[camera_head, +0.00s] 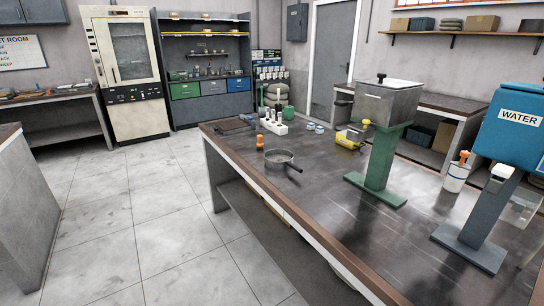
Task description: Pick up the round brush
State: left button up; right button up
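I cannot make out a round brush for certain. A small upright orange-topped object (259,142) stands near the left edge of the dark-topped table (330,215); it is too small to tell what it is. A round grey pan (280,160) with a dark handle lies just in front of it. Neither of my grippers is in view, and nothing is seen being held.
A grey tank on a green stand (380,160) and a blue WATER tank (519,122) rise from the table. A white rack (273,126), a yellow object (350,138) and a white tub with an orange top (457,177) stand there too. The table's front middle is clear.

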aim_at(260, 145)
jog(key=i+j+u, duration=0.15)
jog(key=i+j, duration=0.25)
jog(key=i+j+u, duration=0.1)
jog(key=i+j, duration=0.25)
jog(key=i, duration=0.2)
